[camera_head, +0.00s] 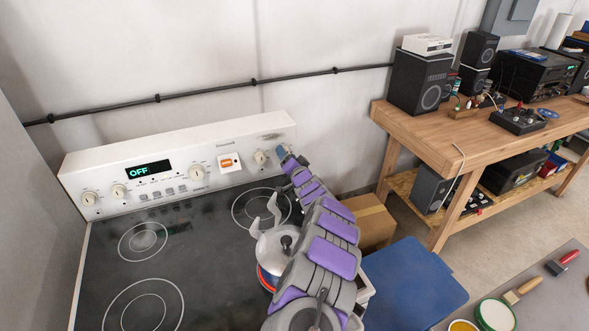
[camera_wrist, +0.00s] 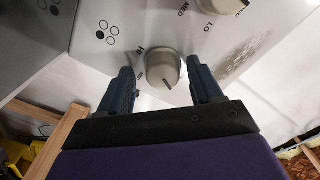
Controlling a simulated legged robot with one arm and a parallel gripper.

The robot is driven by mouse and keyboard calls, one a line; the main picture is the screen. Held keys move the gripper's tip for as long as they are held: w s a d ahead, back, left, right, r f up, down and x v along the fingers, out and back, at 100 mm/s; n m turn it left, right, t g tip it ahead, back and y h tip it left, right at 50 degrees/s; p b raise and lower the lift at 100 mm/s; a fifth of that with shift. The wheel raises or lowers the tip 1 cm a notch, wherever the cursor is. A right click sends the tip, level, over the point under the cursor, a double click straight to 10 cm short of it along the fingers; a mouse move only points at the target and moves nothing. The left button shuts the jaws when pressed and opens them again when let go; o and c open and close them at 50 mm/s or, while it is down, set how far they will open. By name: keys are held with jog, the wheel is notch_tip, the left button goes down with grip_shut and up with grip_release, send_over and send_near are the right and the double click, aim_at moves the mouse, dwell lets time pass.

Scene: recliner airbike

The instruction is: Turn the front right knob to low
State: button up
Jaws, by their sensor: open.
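The stove's back panel (camera_head: 160,175) carries several cream knobs in a row. The rightmost knob (camera_wrist: 162,68) fills the middle of the wrist view, with a dark mark on its lower right rim and the letters HI to its upper left. In the head view it is mostly hidden behind my gripper (camera_head: 283,153). My gripper (camera_wrist: 163,76) is open, with one dark blue finger on each side of this knob; gaps show between fingers and knob. A second knob (camera_wrist: 231,4) is cut off at the top, with LO and MED printed near it; it shows in the head view (camera_head: 260,157).
A kettle (camera_head: 275,248) stands on the cooktop (camera_head: 190,255) right beside my arm. A cardboard box (camera_head: 370,222) is on the floor right of the stove. A wooden workbench (camera_head: 455,150) with audio gear stands further right. The left cooktop is clear.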

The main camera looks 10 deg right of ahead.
jog(key=shift+s+d, duration=0.25)
jog(key=shift+s, duration=0.25)
jog(key=s+p, duration=0.1)
jog(key=s, duration=0.1)
jog(key=shift+s+d+r+p, duration=0.1)
jog(key=shift+s+d+p, duration=0.1)
jog(key=shift+s+p, duration=0.2)
jog(key=shift+s+d+p, duration=0.4)
jog(key=shift+s+p, duration=0.45)
jog(key=shift+s, duration=1.35)
jog(key=shift+s+d+p, duration=0.35)
jog(key=shift+s+p, duration=0.45)
jog(key=shift+s, duration=1.35)
jog(key=shift+s+d+p, duration=0.4)
jog(key=shift+s+p, duration=0.45)
jog(key=shift+s, duration=1.35)
